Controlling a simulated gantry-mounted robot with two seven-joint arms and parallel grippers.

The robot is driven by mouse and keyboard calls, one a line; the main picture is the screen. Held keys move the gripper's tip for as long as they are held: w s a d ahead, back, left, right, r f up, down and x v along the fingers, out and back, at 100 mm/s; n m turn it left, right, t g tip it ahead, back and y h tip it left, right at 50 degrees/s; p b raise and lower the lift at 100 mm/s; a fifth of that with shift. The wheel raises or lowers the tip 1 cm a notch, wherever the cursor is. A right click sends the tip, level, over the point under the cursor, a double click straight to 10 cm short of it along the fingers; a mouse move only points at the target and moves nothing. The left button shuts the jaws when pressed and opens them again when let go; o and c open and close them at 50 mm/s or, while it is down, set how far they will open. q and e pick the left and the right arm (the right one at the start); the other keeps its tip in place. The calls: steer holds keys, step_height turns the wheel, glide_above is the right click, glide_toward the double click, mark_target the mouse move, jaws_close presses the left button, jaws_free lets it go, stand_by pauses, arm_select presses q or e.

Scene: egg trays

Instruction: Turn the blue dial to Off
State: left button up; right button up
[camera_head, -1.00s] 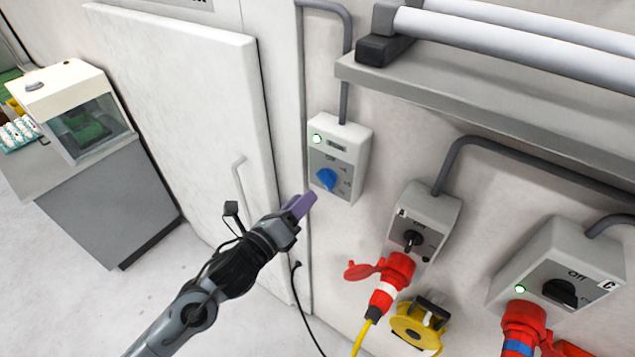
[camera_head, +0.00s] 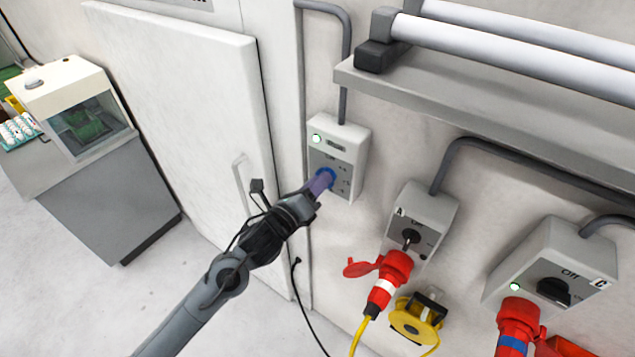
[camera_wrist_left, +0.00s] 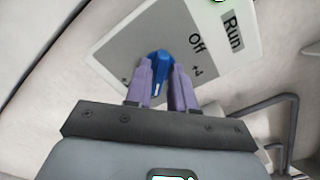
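The blue dial (camera_head: 329,173) is on a grey control box (camera_head: 351,146) on the wall, partly hidden by my left gripper (camera_head: 321,181). In the left wrist view, the dial (camera_wrist_left: 159,60) lies between the two purple fingers of my left gripper (camera_wrist_left: 162,72), one on each side. A gap shows between the fingers; firm contact with the dial cannot be told. The word "Off" (camera_wrist_left: 197,44) is printed up and right of the dial there. The dial's white mark (camera_wrist_left: 157,88) faces down towards the gripper, not towards "Off". My right gripper is not in view.
Box A (camera_head: 421,231) with a red plug (camera_head: 388,280) is to the right, and box C (camera_head: 555,268) further right. A yellow reel (camera_head: 416,319) is below. A shelf (camera_head: 480,112) with pipes juts out above right. A white door (camera_head: 180,110) is left.

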arm_select(q)
jaws_close()
steer(key=shift+n, duration=0.3)
steer(key=shift+s+d+f+n+p, duration=0.15)
steer(key=shift+n+p, duration=2.05)
steer(key=shift+n, duration=4.4)
steer(key=shift+w+a+f+n+p, duration=0.15)
steer(key=shift+n+p, duration=2.05)
steer(key=shift+n, duration=4.4)
steer(key=shift+s+d+f, duration=0.1)
